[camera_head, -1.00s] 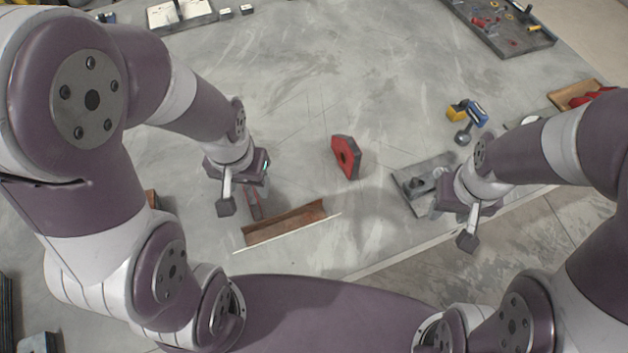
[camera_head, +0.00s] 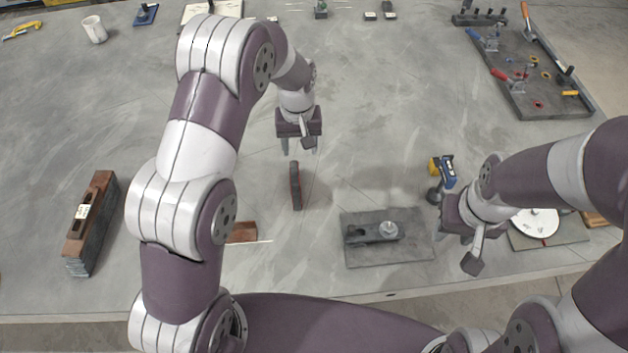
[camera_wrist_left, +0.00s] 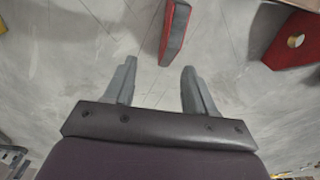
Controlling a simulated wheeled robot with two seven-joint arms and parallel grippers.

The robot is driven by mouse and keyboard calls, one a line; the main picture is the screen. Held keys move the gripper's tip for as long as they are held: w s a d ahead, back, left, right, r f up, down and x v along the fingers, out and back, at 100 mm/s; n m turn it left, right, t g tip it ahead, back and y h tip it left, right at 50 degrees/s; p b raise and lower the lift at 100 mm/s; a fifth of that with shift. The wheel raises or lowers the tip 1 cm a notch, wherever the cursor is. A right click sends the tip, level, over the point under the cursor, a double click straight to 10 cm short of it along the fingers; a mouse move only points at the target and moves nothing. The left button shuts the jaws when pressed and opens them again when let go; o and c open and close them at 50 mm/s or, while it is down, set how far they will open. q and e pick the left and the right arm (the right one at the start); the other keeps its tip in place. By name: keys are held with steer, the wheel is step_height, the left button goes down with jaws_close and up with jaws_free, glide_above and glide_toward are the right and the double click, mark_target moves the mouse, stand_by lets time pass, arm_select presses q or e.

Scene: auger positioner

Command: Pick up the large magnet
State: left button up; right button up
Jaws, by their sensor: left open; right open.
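A red and dark block, which looks like the large magnet (camera_head: 295,186), stands narrow edge up on the grey table, near the middle of the head view. My left gripper (camera_head: 300,146) is open and empty, just beyond the block in that view. In the left wrist view, the open fingers (camera_wrist_left: 159,68) point toward a red and grey block (camera_wrist_left: 174,32), which lies ahead of them, apart from both. My right gripper (camera_head: 458,250) is open and empty at the right, by the table's front edge.
A grey plate with a clamp (camera_head: 405,254) lies right of the magnet. A tool tray (camera_head: 535,105) is far right. A brown-topped block (camera_head: 78,256) stands left.

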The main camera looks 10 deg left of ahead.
mark_target(296, 166)
arm_select(q)
steer(key=f, duration=0.1)
steer(key=a+f, duration=0.1)
steer(key=f, duration=0.1)
steer(key=s+a+f+p, duration=0.1)
steer(key=shift+s+f, duration=0.1)
steer(key=shift+f, duration=0.05)
steer(key=f, duration=0.2)
steer(key=f+p, duration=0.1)
steer(key=shift+w+d+f, duration=0.3)
steer(key=shift+d+f, duration=0.05)
steer(key=shift+d, duration=0.05)
steer(key=f, duration=0.1)
steer(key=f+p, duration=0.1)
steer(key=f, duration=0.2)
steer(key=shift+s+a+f+p, duration=0.1)
steer(key=shift+s+a+p, duration=0.15)
steer(key=shift+a+p, duration=0.05)
steer(key=shift+f, duration=0.25)
steer(key=shift+w+d, duration=0.1)
arm_select(e)
steer(key=r, duration=0.2)
steer(key=a+r, duration=0.1)
steer(key=shift+s+a+r, duration=0.2)
steer(key=shift+r, duration=0.2)
arm_select(q)
steer(key=c, duration=1)
jaws_close()
